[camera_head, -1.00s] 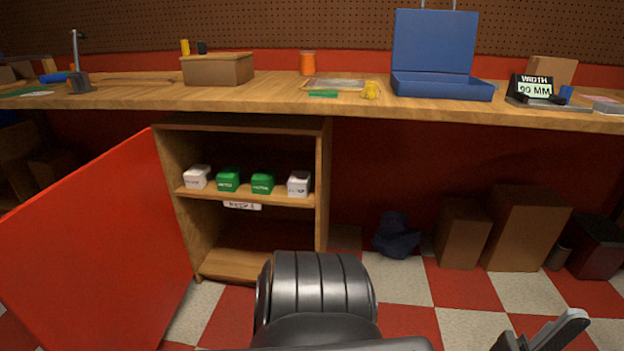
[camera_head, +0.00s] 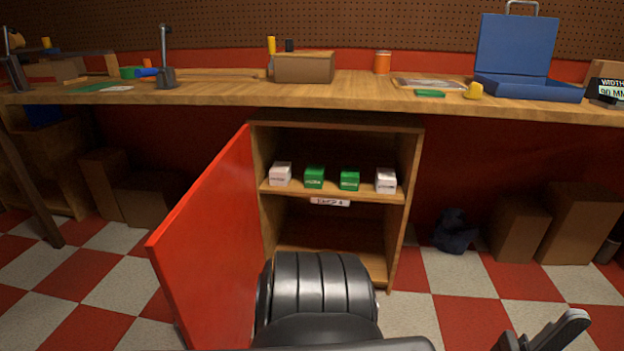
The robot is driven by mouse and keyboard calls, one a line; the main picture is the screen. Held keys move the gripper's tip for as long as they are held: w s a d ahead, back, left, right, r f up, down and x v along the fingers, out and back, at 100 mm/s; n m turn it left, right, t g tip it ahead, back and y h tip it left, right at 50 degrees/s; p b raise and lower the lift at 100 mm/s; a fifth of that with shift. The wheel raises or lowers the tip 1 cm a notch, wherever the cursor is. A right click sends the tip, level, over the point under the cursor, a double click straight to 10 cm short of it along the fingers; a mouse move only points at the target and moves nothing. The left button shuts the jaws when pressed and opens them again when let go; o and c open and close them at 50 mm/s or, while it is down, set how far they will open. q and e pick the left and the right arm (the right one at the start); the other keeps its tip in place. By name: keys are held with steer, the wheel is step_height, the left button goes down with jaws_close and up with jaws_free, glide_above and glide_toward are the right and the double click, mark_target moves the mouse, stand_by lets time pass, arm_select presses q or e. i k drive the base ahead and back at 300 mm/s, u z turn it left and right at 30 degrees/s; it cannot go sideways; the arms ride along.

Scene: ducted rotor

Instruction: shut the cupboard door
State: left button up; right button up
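The cupboard (camera_head: 410,215) stands under the workbench, its front open. Its red door (camera_head: 208,235) is hinged at the cupboard's left side and stands wide open, swung out toward me. My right gripper (camera_head: 545,335) shows at the bottom right edge, cut off by the frame; two finger parts show with a gap between them, and nothing is seen in it. It is well to the right of the door and apart from it. My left gripper is not in view. My own dark body part hides the cupboard's lower front.
Small white and green boxes (camera_head: 314,177) stand on the cupboard shelf. The workbench (camera_head: 220,95) carries a cardboard box (camera_head: 304,67) and a blue case (camera_head: 515,60). Brown boxes (camera_head: 520,225) and a dark bundle (camera_head: 455,231) sit right of the cupboard.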

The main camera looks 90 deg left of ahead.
mark_target(207, 257)
steer(key=k, duration=1.6)
steer(key=u, duration=2.15)
steer(key=i, duration=0.5)
steer(key=z, duration=0.85)
steer(key=k, duration=1.2)
steer(key=u, duration=0.6)
steer(key=i, duration=0.5)
steer(key=z, duration=0.05)
